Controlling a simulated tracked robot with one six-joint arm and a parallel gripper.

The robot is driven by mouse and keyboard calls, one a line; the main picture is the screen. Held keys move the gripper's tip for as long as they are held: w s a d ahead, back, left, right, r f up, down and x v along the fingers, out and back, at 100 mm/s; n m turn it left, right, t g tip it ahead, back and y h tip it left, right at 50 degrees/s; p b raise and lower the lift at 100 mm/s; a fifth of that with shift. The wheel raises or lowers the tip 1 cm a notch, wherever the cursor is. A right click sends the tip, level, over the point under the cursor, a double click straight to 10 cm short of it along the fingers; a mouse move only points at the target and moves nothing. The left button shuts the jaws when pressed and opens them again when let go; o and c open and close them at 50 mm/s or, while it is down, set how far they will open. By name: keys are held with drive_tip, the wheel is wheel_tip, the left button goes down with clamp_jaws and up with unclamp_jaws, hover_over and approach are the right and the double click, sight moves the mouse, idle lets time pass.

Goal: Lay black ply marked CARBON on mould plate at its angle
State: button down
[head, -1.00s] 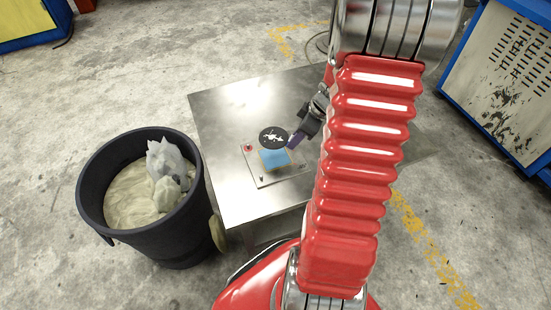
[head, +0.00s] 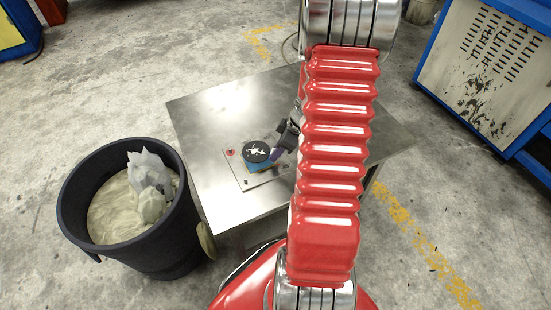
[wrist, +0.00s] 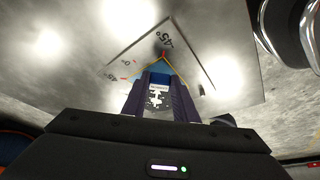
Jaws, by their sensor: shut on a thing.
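My gripper (head: 277,154) is shut on the round black ply (head: 256,151), which has white markings on top. The ply sits over the mould plate (head: 274,176), a flat grey plate on the metal table. It covers most of a blue patch (head: 256,168), whose front edge still shows. In the wrist view, the ply (wrist: 158,98) shows between the two purple fingers of my gripper (wrist: 160,84). The plate (wrist: 190,62) carries angle marks, including 45°, and yellow lines. I cannot tell whether the ply touches the blue patch.
A metal table (head: 200,112) holds the plate, with bare room behind it. A dark bin (head: 75,190) with pale crumpled material stands left of the table. A blue and white cabinet (head: 480,70) stands at right.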

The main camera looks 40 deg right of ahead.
sight(278, 164)
drive_tip(key=shift+f, duration=1.9)
drive_tip(key=c, duration=1.4)
unclamp_jaws()
drive_tip(key=v, duration=1.2)
drive_tip(key=shift+a, duration=0.1)
